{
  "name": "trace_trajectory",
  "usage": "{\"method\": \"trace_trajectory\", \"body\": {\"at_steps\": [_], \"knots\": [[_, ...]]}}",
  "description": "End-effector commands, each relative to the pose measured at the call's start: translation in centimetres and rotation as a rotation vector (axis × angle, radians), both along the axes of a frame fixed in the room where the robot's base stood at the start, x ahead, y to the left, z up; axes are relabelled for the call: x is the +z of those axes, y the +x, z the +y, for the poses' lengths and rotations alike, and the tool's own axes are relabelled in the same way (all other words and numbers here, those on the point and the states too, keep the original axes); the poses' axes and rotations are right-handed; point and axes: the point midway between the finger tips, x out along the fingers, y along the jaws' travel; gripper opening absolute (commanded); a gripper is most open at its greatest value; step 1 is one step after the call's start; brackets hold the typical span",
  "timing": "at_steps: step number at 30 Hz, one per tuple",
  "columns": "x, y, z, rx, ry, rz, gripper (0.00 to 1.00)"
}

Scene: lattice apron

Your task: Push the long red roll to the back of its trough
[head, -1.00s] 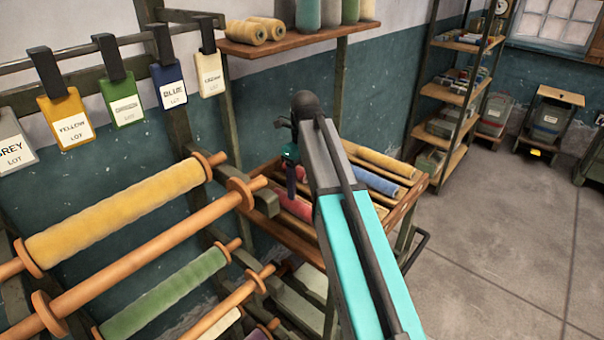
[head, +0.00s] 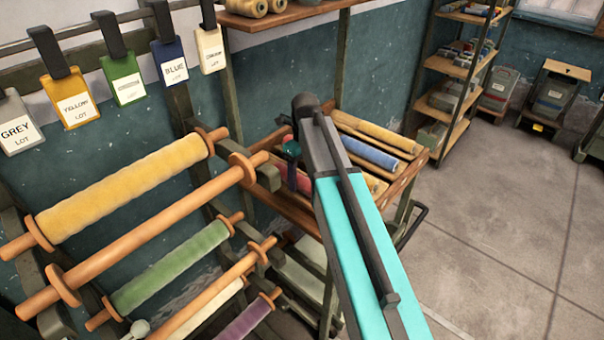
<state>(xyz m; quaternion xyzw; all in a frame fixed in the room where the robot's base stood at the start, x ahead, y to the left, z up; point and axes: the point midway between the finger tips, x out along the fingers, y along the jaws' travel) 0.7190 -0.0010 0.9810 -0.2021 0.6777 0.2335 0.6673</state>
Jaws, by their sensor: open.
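A red roll (head: 303,183) lies in a trough of the wooden tray (head: 290,213) in the middle of the view. My arm hides its right part, so I cannot see its full length or far end. My gripper (head: 291,182) hangs down from the end of my arm, small and dark, in front of the red roll in the picture. Its jaws are open and nothing shows between them. I cannot tell whether it touches the roll.
A blue roll (head: 370,154) and a yellow roll (head: 376,133) lie in troughs to the right. A rack with a large yellow roll (head: 125,188), a green roll (head: 170,267) and bare rods stands at left. Hanging lot tags line the wall. Open floor (head: 500,220) lies at right.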

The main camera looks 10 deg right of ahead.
Motion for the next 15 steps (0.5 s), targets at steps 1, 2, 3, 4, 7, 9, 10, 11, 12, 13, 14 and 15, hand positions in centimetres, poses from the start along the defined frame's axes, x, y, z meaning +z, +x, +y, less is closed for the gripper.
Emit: {"method": "trace_trajectory", "body": {"at_steps": [1,2,3,4,7,9,10,11,12,13,14,15], "knots": [[-0.01,0.01,-0.01,0.0,0.0,0.0,0.62],[0.0,0.01,-0.01,0.0,0.0,0.0,0.62],[0.0,0.01,-0.01,0.0,0.0,0.0,0.62],[0.01,0.01,-0.01,0.0,0.0,0.0,0.62],[0.02,0.01,-0.01,0.0,0.0,0.0,0.5],[0.02,0.01,-0.01,0.0,0.0,0.0,0.38],[0.02,0.01,-0.01,0.0,0.0,0.0,0.33],[0.02,0.01,-0.01,0.0,0.0,0.0,0.28],[0.02,0.01,-0.01,0.0,0.0,0.0,0.21],[0.03,0.0,0.0,0.0,0.0,0.0,0.16],[0.03,0.0,0.0,0.0,0.0,0.0,0.11],[0.03,0.0,0.0,0.0,0.0,0.0,0.1]]}}
